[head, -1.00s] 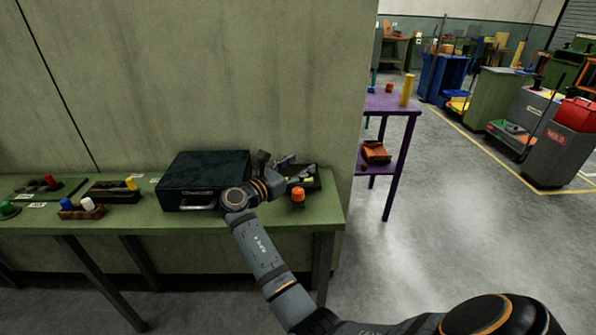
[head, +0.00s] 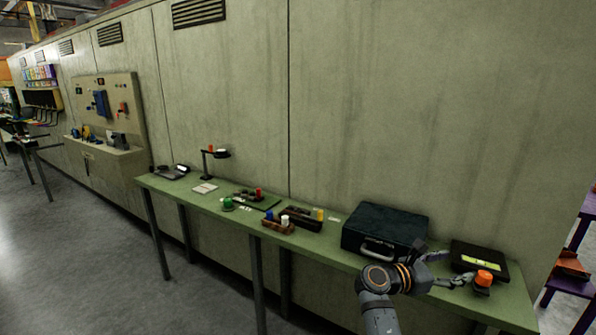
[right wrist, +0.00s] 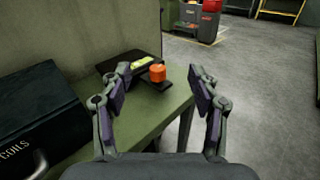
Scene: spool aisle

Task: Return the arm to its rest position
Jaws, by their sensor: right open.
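My right gripper (head: 450,268) is open and empty. It is over the front right part of the green bench (head: 335,250), between the dark green case and the black tray. In the right wrist view its two fingers (right wrist: 160,72) stand wide apart, and an orange knob-like piece (right wrist: 157,73) shows beyond the gap. In the head view that orange piece (head: 484,277) sits on a small dark base at the front of the black tray (head: 498,262), just right of the fingertips. My left gripper is not in view.
The dark green case (head: 385,233) with a handle stands close left of the gripper. Further left are several small coloured pieces, a desk lamp (head: 217,154) and a wall panel (head: 104,105). A purple table (head: 582,230) is at the far right. The floor before the bench is clear.

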